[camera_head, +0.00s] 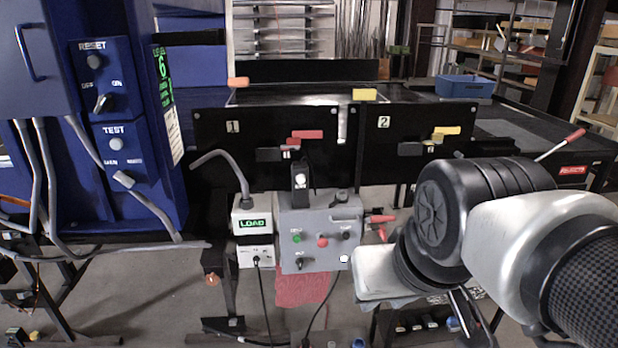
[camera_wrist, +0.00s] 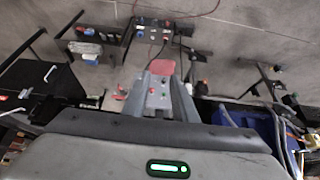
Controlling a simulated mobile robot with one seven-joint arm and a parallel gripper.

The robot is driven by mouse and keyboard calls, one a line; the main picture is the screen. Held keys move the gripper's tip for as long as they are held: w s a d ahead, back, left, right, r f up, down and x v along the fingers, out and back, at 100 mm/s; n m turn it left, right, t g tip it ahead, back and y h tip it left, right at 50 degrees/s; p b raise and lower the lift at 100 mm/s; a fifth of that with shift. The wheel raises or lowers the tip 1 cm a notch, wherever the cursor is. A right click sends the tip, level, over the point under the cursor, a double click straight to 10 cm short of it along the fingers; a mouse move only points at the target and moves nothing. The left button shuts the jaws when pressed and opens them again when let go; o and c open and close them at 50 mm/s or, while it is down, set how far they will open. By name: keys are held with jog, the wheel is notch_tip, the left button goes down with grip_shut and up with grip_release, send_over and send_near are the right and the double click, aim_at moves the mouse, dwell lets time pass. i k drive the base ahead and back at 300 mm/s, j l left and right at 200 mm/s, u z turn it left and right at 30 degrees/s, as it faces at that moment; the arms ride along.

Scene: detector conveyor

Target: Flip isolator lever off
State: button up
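A grey control box (camera_head: 320,240) stands left of centre in the head view, with green, red and black buttons on its front. A red-tipped part (camera_head: 381,219) sticks out from its right side; it looks like the isolator lever, but its position is unclear. My gripper (camera_head: 385,273) is at the end of my arm, right of and below the lever, apparently not touching it. Its fingertips are hidden in the head view. In the wrist view the control box (camera_wrist: 159,94) lies ahead, with red parts (camera_wrist: 121,93) on its left. Grey bars there may be my fingers; their opening is unclear.
A LOAD display box (camera_head: 253,222) adjoins the control box on the left. Black panels marked 1 and 2 stand behind, with a red handle (camera_head: 306,135) and a yellow handle (camera_head: 447,131). A blue cabinet (camera_head: 110,110) fills the left. Cables hang below the boxes.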

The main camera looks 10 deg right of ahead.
aim_at(381, 218)
jog(key=i+l, duration=0.15)
jog(key=i, duration=0.25)
jog(key=i+l, duration=0.2)
jog(key=i, duration=0.2)
jog(key=i+l, duration=0.15)
jog(key=i, duration=0.2)
jog(key=l, duration=0.15)
